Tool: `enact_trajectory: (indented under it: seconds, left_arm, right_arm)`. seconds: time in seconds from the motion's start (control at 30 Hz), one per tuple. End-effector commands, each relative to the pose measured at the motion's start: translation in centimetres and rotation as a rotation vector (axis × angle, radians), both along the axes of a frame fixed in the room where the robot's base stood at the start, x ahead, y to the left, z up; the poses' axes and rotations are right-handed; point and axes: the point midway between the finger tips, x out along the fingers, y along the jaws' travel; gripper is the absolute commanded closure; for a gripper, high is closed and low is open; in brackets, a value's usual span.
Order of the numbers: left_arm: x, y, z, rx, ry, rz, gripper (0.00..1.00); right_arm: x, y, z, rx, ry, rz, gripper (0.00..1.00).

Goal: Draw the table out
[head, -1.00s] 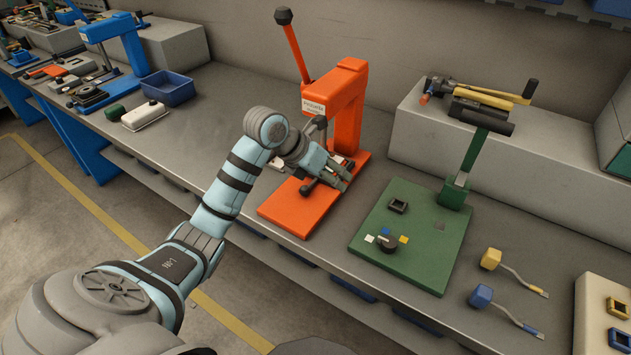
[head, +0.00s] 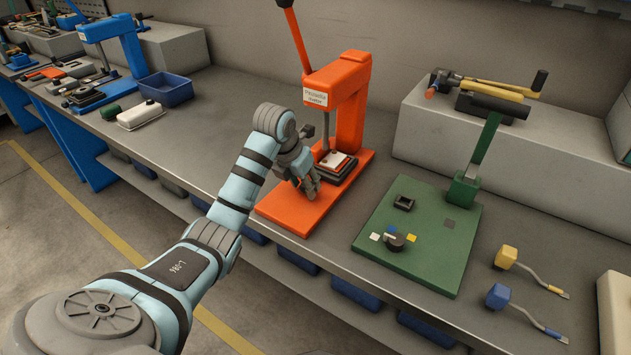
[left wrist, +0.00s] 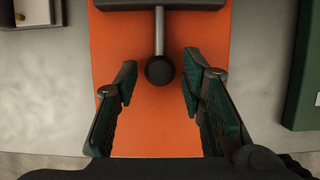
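An orange hand press stands on the bench, with an upright column (head: 351,115) and a flat orange base (head: 297,213). Its dark table (head: 347,172), with a light plate on top, sits below the press head, partly hidden by my gripper. In the left wrist view the table's dark front edge (left wrist: 160,4) is at the top, and a grey rod runs from it to a round black knob (left wrist: 160,70). My left gripper (head: 312,190) is in front of the table over the base. Its fingers (left wrist: 160,84) are open, one each side of the knob, with gaps. My right gripper is out of view.
A green fixture plate (head: 408,254) lies to the right with small parts on it. Yellow-handled (head: 507,257) and blue-handled (head: 498,296) tools lie further right. A blue bin (head: 166,88) and a blue press are at the left. Bare bench separates the orange press from the bin.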

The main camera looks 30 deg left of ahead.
Motion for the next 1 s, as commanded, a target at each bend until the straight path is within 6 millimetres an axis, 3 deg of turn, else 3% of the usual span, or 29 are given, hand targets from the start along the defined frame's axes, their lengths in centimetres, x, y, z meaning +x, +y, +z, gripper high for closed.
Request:
enact_trajectory:
  seconds: [0.13, 0.33, 0.37, 1.0]
  left_arm:
    - [0.0, 0.0, 0.1, 0.000, 0.000, 0.000, 0.67]
    - [0.0, 0.0, 0.1, 0.000, 0.000, 0.000, 0.99]
    - [0.0, 0.0, 0.1, 0.000, 0.000, 0.000, 1.00]
    - [-1.6, 0.0, 0.0, 0.001, 0.002, 0.001, 1.00]
  right_arm:
    - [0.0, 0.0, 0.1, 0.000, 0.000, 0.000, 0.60]
    - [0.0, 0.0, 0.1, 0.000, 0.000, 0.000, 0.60]
    - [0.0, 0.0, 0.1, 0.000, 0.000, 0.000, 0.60]
    - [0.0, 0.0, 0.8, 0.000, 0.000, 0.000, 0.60]
